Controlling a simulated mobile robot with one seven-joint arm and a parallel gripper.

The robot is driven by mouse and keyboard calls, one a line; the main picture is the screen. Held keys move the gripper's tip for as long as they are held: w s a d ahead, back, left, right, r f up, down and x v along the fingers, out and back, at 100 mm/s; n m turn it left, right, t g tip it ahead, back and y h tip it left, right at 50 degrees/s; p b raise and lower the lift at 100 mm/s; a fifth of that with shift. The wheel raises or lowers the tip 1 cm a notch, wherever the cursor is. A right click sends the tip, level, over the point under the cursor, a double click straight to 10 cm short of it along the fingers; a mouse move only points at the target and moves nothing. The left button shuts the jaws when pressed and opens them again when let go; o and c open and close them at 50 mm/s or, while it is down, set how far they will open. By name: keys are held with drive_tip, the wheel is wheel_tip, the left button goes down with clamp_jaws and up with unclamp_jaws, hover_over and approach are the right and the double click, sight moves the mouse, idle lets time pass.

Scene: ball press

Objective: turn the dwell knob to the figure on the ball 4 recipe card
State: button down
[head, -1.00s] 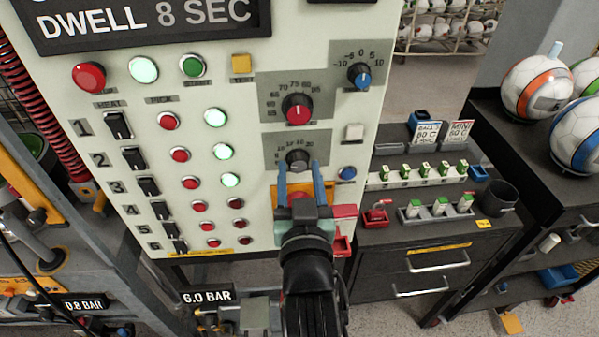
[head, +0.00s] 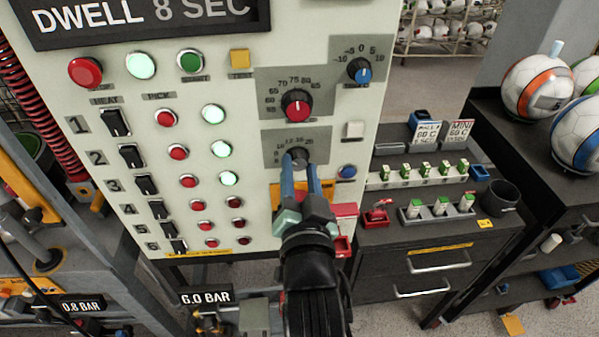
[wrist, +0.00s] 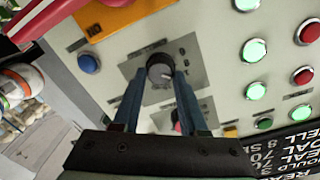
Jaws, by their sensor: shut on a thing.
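The dwell knob (head: 298,159) is a dark grey knob with a scale around its top, on the grey plate low on the panel. It also shows in the wrist view (wrist: 159,73). My gripper (head: 299,165) has its two blue fingers on either side of the knob and is shut on it. The dwell display (head: 150,16) reads 8 SEC. Two recipe cards stand on the bench to the right: the ball card (head: 424,132) and the MINI card (head: 458,134). Their small print is hard to read, and the ball card's number is unclear.
A red-faced knob (head: 297,105) sits just above, and a blue-faced knob (head: 360,71) at upper right. A white button (head: 355,130) and a blue button (head: 347,171) are close on the right. Lit green buttons (head: 221,149) are on the left.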

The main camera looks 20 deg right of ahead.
drive_tip(key=shift+c, duration=2.2)
unclamp_jaws()
drive_tip(key=shift+s, duration=0.1)
drive_tip(key=b+v, duration=0.1)
drive_tip(key=v, duration=1.2)
drive_tip(key=shift+r, duration=0.1)
drive_tip(key=a+r+n+t+y, duration=0.2)
drive_tip(key=a+r+n+t, duration=0.1)
drive_tip(key=r, duration=0.9)
drive_tip(key=a+r+n+t+y, duration=0.1)
drive_tip(key=a+r+n+t, duration=0.2)
drive_tip(key=r, duration=1)
drive_tip(key=w+a+r+n+t+y, duration=0.1)
drive_tip(key=a+r+n+t+y, duration=0.1)
drive_tip(key=r, duration=1)
drive_tip(key=a+n+t, duration=0.1)
drive_tip(key=a+t, duration=0.1)
drive_tip(key=a, duration=0.1)
drive_tip(key=shift+a+r+y, duration=0.3)
drive_tip(key=shift+a, duration=0.05)
